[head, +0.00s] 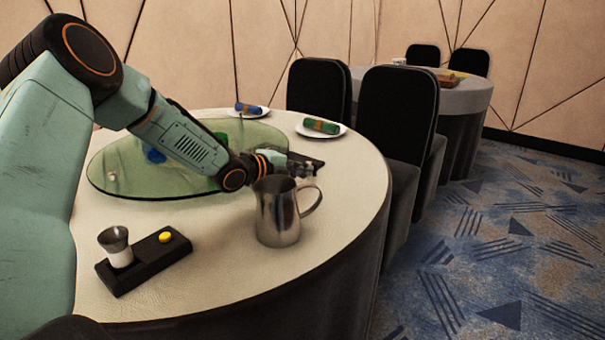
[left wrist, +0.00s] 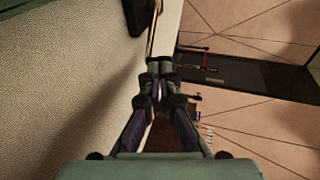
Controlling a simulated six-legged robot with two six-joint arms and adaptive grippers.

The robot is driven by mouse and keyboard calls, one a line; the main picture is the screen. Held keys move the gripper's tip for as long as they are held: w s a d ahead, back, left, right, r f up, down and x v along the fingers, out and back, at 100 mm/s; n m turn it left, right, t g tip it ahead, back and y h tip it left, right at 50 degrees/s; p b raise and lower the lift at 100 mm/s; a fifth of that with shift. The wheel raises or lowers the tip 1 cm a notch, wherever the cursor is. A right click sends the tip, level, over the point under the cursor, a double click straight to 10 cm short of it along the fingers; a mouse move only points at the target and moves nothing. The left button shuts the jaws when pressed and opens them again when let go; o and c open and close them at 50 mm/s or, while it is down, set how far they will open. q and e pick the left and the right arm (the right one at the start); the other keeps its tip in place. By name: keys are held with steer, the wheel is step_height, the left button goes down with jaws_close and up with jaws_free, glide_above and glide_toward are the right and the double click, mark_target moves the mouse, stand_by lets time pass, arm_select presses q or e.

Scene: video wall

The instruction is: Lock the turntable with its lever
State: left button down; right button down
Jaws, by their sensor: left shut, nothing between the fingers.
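The turntable (head: 135,183) is a round green glass disc on the white table, partly hidden by my left arm. My left gripper (head: 308,170) is shut and empty, just beyond the disc's right edge and above and behind the steel pitcher (head: 278,222). A dark flat piece (head: 312,161) lies behind the gripper and is partly hidden by it. In the left wrist view the fingertips (left wrist: 159,68) are together. A thin dark bar with a red part (left wrist: 207,50) shows beyond them; I cannot tell whether it is the lever. My right gripper is not in view.
A black block (head: 145,268) with a yellow button and a metal-topped cup stands at the front left of the table (head: 225,290). Plates with a green roll (head: 321,126) and a blue roll (head: 247,108) lie at the back. Black chairs (head: 398,115) stand close behind the table.

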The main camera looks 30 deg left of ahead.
arm_select(q)
steer(key=shift+w+d+r+p, duration=0.1)
steer(key=shift+w+d+p, duration=0.1)
steer(key=shift+d+p, duration=0.25)
steer(key=shift+w+d, duration=0.45)
steer(key=shift+d, duration=0.25)
steer(key=shift+s+a+p, duration=0.1)
steer(key=shift+a+p, duration=0.1)
steer(key=shift+p, duration=0.15)
